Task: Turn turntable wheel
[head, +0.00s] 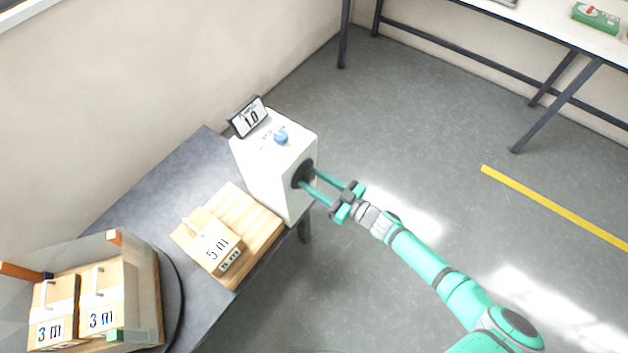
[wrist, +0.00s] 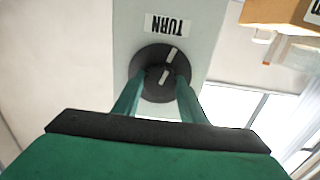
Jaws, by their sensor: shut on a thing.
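A black round wheel (head: 303,174) sits on the side face of a white box (head: 262,180) at the table's edge. In the wrist view the wheel (wrist: 160,70) shows light marks on its face, under a label reading TURN (wrist: 168,25) that appears upside down. My gripper (head: 310,182) reaches it from the right, with its green fingers on both sides of the wheel's central knob. The gripper (wrist: 160,95) is shut on the knob, and the fingers hide part of the wheel.
On the grey table (head: 165,185), a wooden block marked 5 m (head: 213,247) rests on a wooden rack beside the box. A round platform (head: 172,300) at the lower left carries blocks marked 3 m (head: 103,305). The floor to the right is clear.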

